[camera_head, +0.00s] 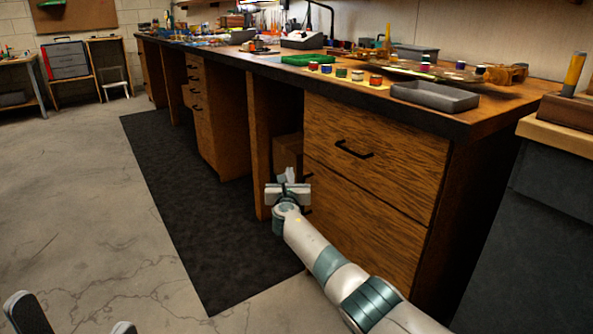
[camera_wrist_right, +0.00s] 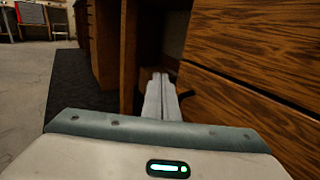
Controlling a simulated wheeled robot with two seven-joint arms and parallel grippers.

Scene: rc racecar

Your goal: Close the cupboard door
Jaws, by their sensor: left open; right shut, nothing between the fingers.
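The wooden workbench cabinet fills the centre and right of the head view. An upright wooden panel (camera_head: 260,150) stands left of the drawer fronts; I cannot tell whether it is the cupboard door or a fixed side. A dark recess lies beside it. My right gripper (camera_head: 289,176) is shut and empty at this recess, by the left edge of the lower wooden front (camera_head: 365,222). In the right wrist view, its closed fingers (camera_wrist_right: 161,95) point between the upright panel (camera_wrist_right: 107,45) and the wooden fronts. Contact cannot be told. My left gripper (camera_head: 75,320) is open at the bottom left.
The upper front (camera_head: 375,150) has a black handle (camera_head: 353,150). A grey tray (camera_head: 435,96), paint pots and tools lie on the worktop. A dark mat (camera_head: 190,200) covers the floor before the bench. A dark cabinet (camera_head: 545,200) stands at right. Floor at left is clear.

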